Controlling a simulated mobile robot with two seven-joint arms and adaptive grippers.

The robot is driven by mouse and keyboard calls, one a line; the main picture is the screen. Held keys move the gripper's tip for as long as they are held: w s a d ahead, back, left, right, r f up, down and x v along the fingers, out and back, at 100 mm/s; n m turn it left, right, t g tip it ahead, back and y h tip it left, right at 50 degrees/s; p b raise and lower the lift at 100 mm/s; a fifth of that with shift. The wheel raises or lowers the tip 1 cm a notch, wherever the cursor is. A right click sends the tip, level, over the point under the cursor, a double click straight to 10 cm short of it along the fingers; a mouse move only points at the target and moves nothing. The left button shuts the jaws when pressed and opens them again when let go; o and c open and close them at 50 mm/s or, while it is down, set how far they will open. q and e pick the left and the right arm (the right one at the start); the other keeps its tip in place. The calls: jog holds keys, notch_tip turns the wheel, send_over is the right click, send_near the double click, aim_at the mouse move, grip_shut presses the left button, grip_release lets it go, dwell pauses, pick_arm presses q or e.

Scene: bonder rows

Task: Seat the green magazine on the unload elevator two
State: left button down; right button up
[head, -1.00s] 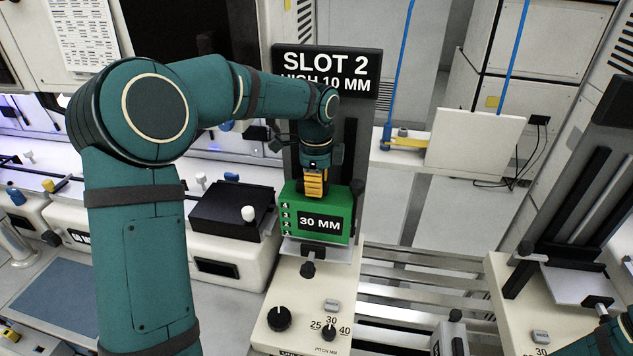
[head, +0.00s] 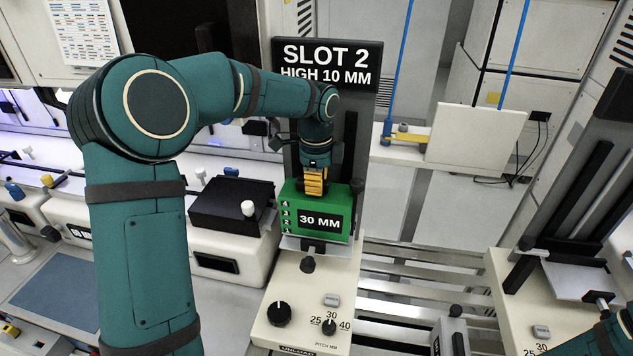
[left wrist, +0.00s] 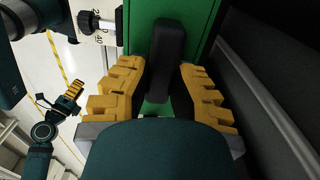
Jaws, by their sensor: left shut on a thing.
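The green magazine (head: 287,225), labelled 30 MM, stands upright at the SLOT 2 elevator (head: 296,285), over its light plate (head: 340,249). I cannot tell whether its base touches the plate. My left gripper (head: 314,186) is shut on the magazine's top from above. In the left wrist view, its yellow fingers (left wrist: 158,95) lie on both sides of the black handle (left wrist: 167,50) on the green magazine (left wrist: 200,18). My right gripper (left wrist: 72,94) shows small at the left of that view; its opening is unclear.
The SLOT 2 sign (head: 327,64) stands behind the magazine. A black box (head: 230,205) is close on the left. A second elevator (head: 540,295) stands at the right, beyond metal rails (head: 425,270). A white panel (head: 475,138) stands at the back right.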

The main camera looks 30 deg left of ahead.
pick_arm(q)
jog(key=shift+f+b, duration=0.45)
jog(key=shift+f, duration=0.35)
jog(key=c, duration=0.9)
grip_release()
jog(key=shift+c, duration=0.2)
jog(key=shift+r, duration=0.15)
notch_tip(320, 180, up, 12)
dwell(0.7)
